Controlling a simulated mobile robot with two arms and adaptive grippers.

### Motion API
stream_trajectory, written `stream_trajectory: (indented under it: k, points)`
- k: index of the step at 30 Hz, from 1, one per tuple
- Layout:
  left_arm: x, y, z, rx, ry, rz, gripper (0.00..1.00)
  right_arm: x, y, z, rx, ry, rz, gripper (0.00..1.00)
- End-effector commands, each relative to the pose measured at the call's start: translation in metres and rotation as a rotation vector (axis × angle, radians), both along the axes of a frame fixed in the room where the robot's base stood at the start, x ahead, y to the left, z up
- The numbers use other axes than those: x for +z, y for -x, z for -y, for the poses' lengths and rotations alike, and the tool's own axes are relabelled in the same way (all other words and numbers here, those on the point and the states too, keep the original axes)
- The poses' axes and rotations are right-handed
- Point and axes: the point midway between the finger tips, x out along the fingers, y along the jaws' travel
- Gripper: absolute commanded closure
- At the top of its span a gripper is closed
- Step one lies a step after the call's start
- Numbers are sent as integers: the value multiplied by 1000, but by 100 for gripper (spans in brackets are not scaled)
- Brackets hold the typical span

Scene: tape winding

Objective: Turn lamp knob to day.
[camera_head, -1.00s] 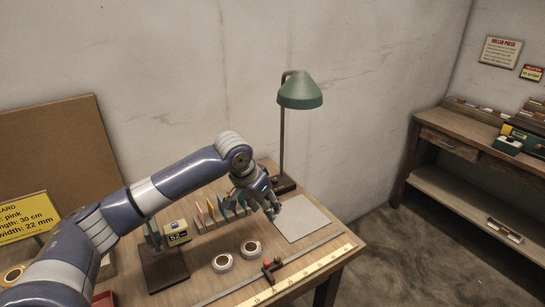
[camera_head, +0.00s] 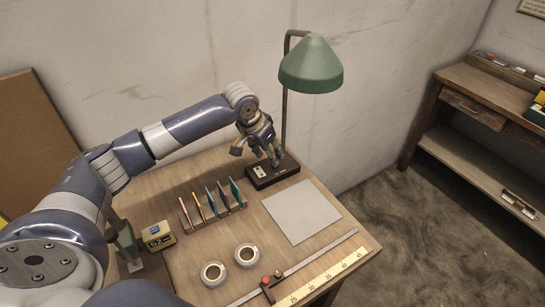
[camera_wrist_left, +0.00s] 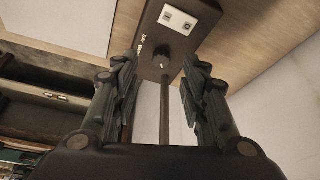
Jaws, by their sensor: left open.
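The lamp has a green shade (camera_head: 311,66) on a dark post and a dark base (camera_head: 271,173) at the back of the table. The knob (camera_wrist_left: 161,56) is a small black dial on the base; in the left wrist view it has white lettering beside it. My left gripper (camera_head: 276,161) is over the base. In the left wrist view its two fingers (camera_wrist_left: 158,85) are open, one on each side of the knob, with a gap on both sides. The setting of the knob is too small to tell. My right gripper is not in view.
A rack of coloured cards (camera_head: 212,203), two tape rolls (camera_head: 246,255) and a grey sheet (camera_head: 302,211) lie on the table. A ruler (camera_head: 326,287) runs along the front edge.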

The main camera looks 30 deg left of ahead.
Motion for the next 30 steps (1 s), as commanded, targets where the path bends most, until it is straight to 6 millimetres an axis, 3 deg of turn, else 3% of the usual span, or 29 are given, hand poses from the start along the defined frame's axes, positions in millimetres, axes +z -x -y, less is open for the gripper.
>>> stream_trajectory:
  k: [3, 9, 20, 26, 30]
  points:
    - [-20, -8, 2, 1, 0, -2, 60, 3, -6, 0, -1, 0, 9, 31]
    - [-41, -17, 3, 0, 0, 0, 60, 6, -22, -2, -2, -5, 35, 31]
    - [-46, -19, 4, -1, -1, 2, 60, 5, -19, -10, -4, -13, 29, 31]
    - [-46, -19, 4, 0, -1, 1, 100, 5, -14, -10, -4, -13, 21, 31]
    - [-46, -19, 4, 0, -1, 1, 100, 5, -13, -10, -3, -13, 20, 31]
